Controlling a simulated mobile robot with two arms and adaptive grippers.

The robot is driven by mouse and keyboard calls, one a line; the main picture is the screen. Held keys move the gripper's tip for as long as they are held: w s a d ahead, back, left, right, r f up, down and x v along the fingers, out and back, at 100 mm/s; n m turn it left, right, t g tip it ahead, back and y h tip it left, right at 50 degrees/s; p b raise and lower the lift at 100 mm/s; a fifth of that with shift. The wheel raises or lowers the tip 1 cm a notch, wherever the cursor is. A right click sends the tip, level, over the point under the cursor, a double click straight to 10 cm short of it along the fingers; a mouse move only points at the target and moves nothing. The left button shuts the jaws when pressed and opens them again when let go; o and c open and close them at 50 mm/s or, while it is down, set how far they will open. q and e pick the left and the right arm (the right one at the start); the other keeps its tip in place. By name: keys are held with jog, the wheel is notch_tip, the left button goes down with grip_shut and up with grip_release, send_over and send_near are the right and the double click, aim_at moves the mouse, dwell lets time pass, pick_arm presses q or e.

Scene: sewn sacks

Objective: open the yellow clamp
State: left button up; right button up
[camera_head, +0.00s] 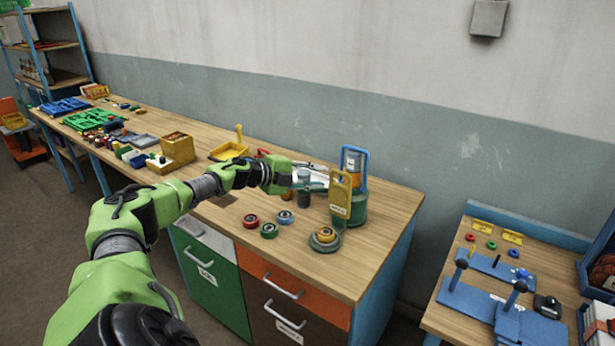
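A yellow upright piece (340,198) with a hole near its top and a pale label stands on the right part of the long bench. It is in front of a green-based device with a blue frame (367,170) and a grey cylinder. I take this yellow piece for the clamp, but its jaws cannot be made out. My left gripper (316,181) reaches in from the left, with its tips just left of the yellow piece. I cannot tell whether they touch it. The fingers blend with grey items behind, so their opening is unclear. My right gripper is out of view.
A yellow tray (229,151) with an upright post is behind my arm. The bench's right end is clear. A lower table (455,325) with blue fixtures stands at right.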

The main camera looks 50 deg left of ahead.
pick_arm(q)
jog(key=shift+v, duration=1.6)
jog(key=shift+r, duration=0.1)
